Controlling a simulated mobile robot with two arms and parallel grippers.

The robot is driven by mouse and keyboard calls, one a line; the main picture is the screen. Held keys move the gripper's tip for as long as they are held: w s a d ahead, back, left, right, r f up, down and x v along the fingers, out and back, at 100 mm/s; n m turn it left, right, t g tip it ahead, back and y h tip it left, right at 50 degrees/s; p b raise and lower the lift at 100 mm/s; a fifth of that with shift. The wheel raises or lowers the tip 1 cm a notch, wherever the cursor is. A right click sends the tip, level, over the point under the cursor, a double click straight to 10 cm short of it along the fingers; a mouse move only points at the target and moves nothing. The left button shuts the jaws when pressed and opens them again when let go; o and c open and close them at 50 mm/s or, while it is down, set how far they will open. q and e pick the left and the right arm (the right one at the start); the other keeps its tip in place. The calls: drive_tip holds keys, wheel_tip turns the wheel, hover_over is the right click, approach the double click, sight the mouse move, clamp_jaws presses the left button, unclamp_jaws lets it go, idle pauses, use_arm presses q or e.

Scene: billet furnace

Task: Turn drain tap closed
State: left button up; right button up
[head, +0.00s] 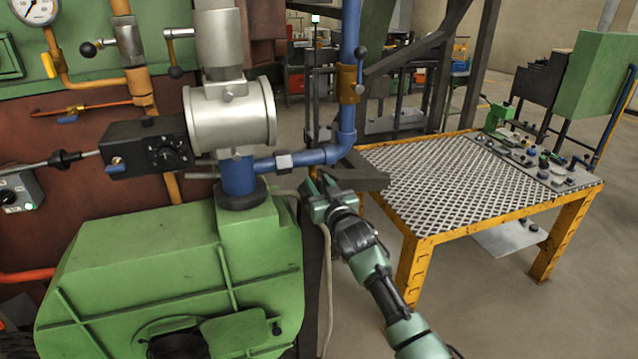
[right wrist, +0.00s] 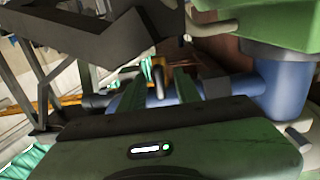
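My right gripper (head: 319,184) is just below the blue pipe (head: 300,158), beside the green housing. In the right wrist view, its two green fingers (right wrist: 157,88) stand apart. A small brass fitting (right wrist: 158,66) with a dark part shows between or behind them, close to the blue pipe (right wrist: 212,88). It may be the drain tap; its handle cannot be made out, and I cannot tell whether the fingers touch it. In the head view this spot is hidden behind my gripper. A brass valve (head: 347,83) with a black-knobbed lever sits higher on the vertical pipe. My left gripper is not in view.
The green housing (head: 170,260) fills the lower left. A dark angled bracket (head: 362,179) is close to the right of my gripper. A yellow-framed table (head: 430,180) with a control panel stands at the right. A pale hose (head: 328,270) hangs below.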

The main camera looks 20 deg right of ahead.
clamp_jaws()
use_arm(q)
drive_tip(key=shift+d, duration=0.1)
